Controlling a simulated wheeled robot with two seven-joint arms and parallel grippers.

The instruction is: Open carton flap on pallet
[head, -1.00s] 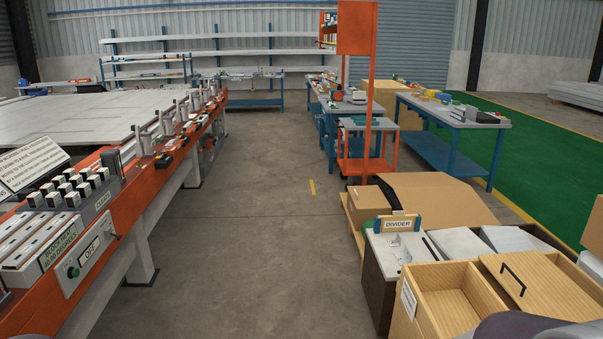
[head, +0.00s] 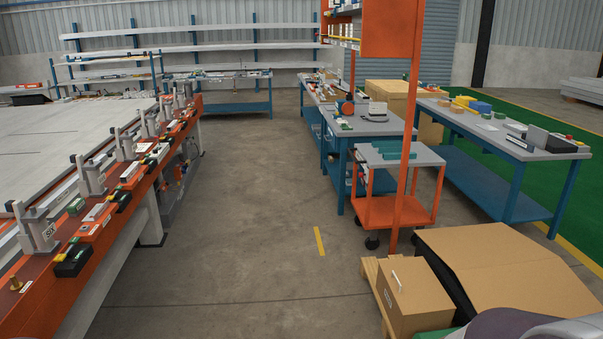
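A brown cardboard carton (head: 510,270) is at the lower right, with broad brown panels showing on top. I cannot tell from here which panels are loose flaps. A smaller brown box (head: 418,290) stands just left of it, with a small pale strip on top and a dark gap between the two. The light wooden edge of a pallet (head: 372,283) shows at the left of the smaller box. The bottom of the picture cuts off the near parts. Neither of my grippers is in view; part of my own body covers the lower right corner.
An orange post and wheeled cart (head: 395,211) stand just beyond the carton. Blue workbenches (head: 508,137) are behind at the right. A long orange machine (head: 110,225) with clamps runs along the left. The grey floor (head: 250,230) between them is clear.

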